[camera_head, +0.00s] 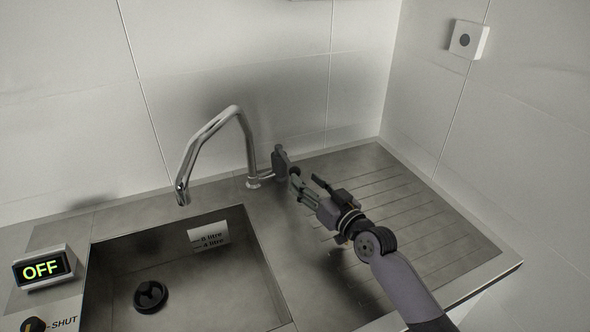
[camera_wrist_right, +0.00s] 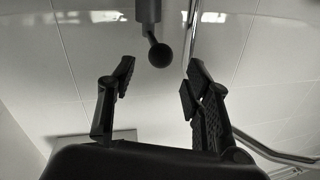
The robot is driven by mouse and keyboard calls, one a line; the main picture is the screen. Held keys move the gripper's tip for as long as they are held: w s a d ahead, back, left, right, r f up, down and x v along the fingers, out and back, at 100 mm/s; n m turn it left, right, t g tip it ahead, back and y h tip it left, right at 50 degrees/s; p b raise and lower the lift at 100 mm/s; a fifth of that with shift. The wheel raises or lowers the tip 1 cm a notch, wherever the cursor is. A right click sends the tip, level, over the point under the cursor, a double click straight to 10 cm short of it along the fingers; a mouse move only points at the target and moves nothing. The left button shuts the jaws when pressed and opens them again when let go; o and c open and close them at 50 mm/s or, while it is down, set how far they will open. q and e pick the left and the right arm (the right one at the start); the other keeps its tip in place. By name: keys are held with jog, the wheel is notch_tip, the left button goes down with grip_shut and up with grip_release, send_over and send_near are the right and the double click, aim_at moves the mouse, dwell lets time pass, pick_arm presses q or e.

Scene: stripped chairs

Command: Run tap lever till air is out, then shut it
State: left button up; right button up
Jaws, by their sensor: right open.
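The chrome tap (camera_head: 238,112) stands behind the sink, its spout bent over the basin; no stream shows at its mouth. Its dark lever (camera_head: 280,160) is on the right side of the tap base. In the right wrist view the lever (camera_wrist_right: 148,12) ends in a round black knob (camera_wrist_right: 160,55). My right gripper (camera_head: 307,184) is open, just right of the lever. In the right wrist view its two fingers (camera_wrist_right: 157,76) stand either side of the knob's line, with a gap showing; the knob looks ahead of the fingertips. My left gripper is not in view.
The steel sink (camera_head: 262,262) holds a black round plug (camera_head: 151,296) and a litre-marked label (camera_head: 208,236). A display (camera_head: 43,268) reads OFF, above a knob (camera_head: 33,325) marked SHUT. A ribbed drainboard (camera_head: 440,225) lies right. A white wall box (camera_head: 468,40) hangs upper right.

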aim_at(295, 171)
jog(key=shift+x, duration=3)
jog(key=shift+c, duration=0.3)
grip_shut()
